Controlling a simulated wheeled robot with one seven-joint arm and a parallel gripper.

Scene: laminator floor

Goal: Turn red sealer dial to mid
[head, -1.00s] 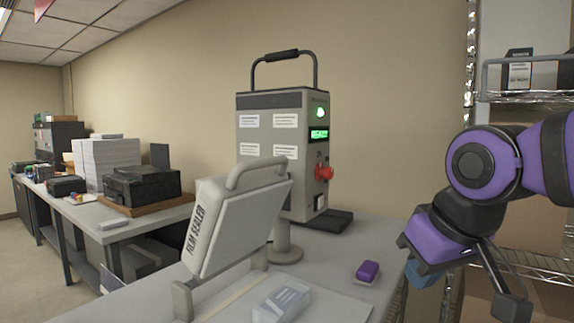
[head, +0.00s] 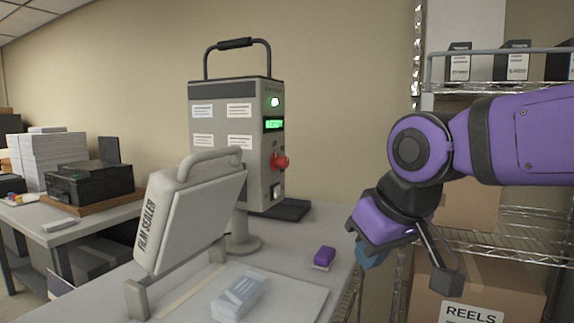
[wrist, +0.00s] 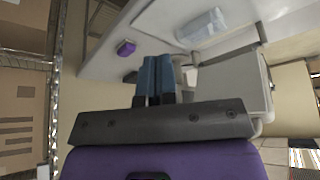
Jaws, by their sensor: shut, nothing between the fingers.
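The dial is not visible in the wrist view. The dial's pointer setting is too small to read.
A film sealer (head: 190,215) with a raised lid stands in front of the box. A clear packet (head: 240,295) and a purple block (head: 324,257) lie on the table. A wire shelf with a REELS carton (head: 475,300) stands at the right.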

